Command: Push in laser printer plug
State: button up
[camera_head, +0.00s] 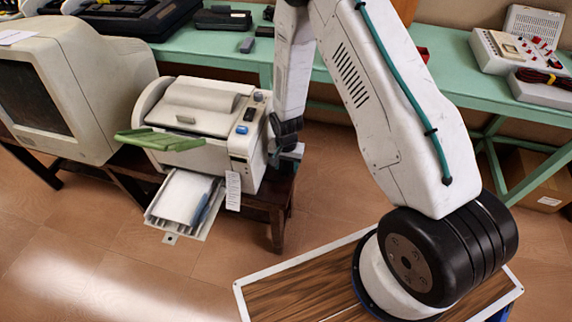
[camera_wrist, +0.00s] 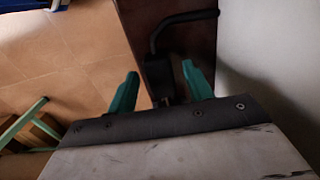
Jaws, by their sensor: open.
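The laser printer (camera_head: 205,125) stands on a dark wooden stand at left centre in the head view, with a green flap and a paper tray out front. My gripper (camera_head: 281,160) is low beside its right side, partly hidden by my arm. In the wrist view my gripper (camera_wrist: 160,72) has its two green fingers apart. A dark plug-like block (camera_wrist: 157,70) lies between or just beyond them, with a black cable (camera_wrist: 178,18) curving from its top. Contact with the fingers cannot be told. The pale printer side (camera_wrist: 268,55) is at the right. The socket cannot be made out.
A beige monitor (camera_head: 75,88) is left of the printer. The dark wooden stand (camera_head: 272,195) is under the printer and also shows in the wrist view (camera_wrist: 200,40). A green table (camera_head: 225,52) with equipment runs behind. Open floor (camera_head: 130,265) lies in front.

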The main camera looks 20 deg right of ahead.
grip_shut()
jog(key=shift+w+d, duration=0.5)
jog(key=shift+w, duration=0.25)
jog(key=shift+w+d, duration=0.5)
jog(key=shift+w, duration=0.2)
grip_release()
jog(key=shift+d, duration=0.15)
notch_tip(320, 180, up, 8)
jog(key=shift+f, duration=0.1)
